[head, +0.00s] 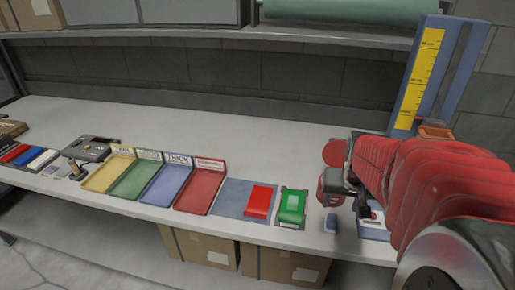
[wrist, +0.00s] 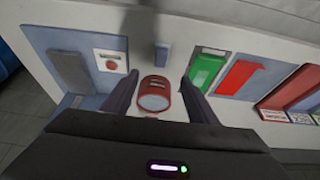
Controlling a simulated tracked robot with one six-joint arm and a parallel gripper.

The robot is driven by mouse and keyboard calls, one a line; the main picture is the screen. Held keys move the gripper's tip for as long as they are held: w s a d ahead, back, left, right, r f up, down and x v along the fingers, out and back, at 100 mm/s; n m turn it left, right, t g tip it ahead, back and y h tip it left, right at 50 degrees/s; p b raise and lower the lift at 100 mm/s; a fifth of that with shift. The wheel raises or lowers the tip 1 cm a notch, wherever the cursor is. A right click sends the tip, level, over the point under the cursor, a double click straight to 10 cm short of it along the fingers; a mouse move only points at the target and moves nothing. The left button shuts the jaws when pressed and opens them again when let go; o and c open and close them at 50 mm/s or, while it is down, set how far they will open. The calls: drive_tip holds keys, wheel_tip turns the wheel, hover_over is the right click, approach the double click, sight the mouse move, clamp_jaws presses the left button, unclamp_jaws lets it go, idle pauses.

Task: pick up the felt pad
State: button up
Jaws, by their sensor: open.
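No piece is plainly marked as the felt pad. A small blue-grey block (head: 330,223) on the bench's front edge may be it, but I cannot tell; it also shows in the wrist view (wrist: 161,55), beyond my fingertips. My gripper (head: 357,203) is over the bench at the right, partly hidden by its own red-sleeved arm. In the wrist view my gripper (wrist: 158,78) is open, fingers spread. A red rounded piece with a pale disc (wrist: 154,93) shows between the fingers; I cannot tell its height. Nothing is visibly gripped.
A green block (head: 291,206) and a red block (head: 258,201) lie left of my gripper. Yellow, green, blue and red trays (head: 199,190) stand farther left. A blue upright with a yellow scale (head: 420,75) rises at the right. The bench behind the trays is clear.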

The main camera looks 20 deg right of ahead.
sight(333, 218)
drive_tip(key=shift+f, duration=0.1)
drive_tip(key=shift+x, duration=4.2)
drive_tip(key=shift+f, duration=0.1)
drive_tip(key=shift+x, duration=1.6)
drive_tip(key=shift+a+x, duration=0.2)
drive_tip(key=shift+x, duration=0.75)
